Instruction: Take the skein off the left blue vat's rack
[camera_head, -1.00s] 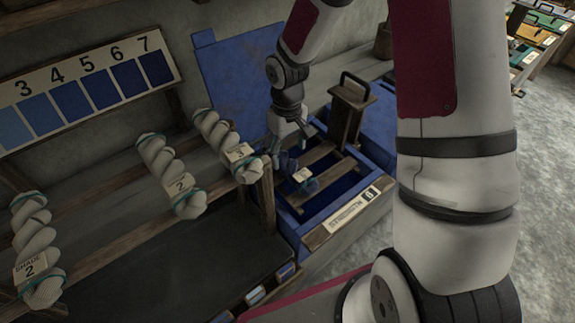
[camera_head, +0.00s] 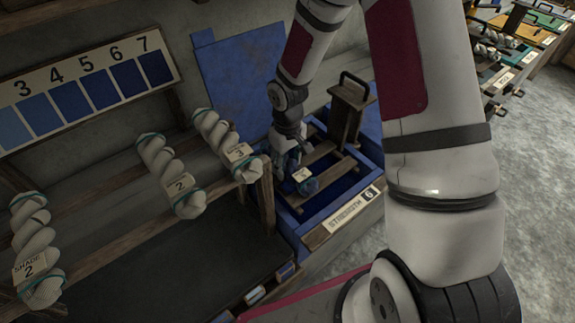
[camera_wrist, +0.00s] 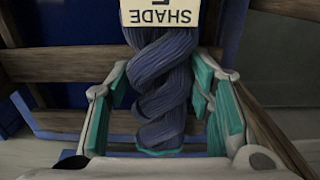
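The dark blue twisted skein (camera_wrist: 165,90) lies across the wooden rack (camera_wrist: 75,63) of the left blue vat. It carries a pale tag reading SHADE (camera_wrist: 165,12), upside down in the wrist view, its number cut off. In the head view the skein (camera_head: 309,187) shows partly behind my gripper (camera_head: 287,163). In the wrist view my gripper (camera_wrist: 162,105) is open, with a teal-padded finger on each side of the skein's near end. I cannot tell whether the pads touch it. The left blue vat (camera_head: 291,209) has a label with a 6.
Several pale skeins (camera_head: 172,176) hang on wooden rails at the left, close to the vat. A wooden post with a black handle (camera_head: 350,105) stands at the vat's right. A raised blue lid (camera_head: 235,80) is behind. A numbered shade board (camera_head: 88,90) hangs at upper left.

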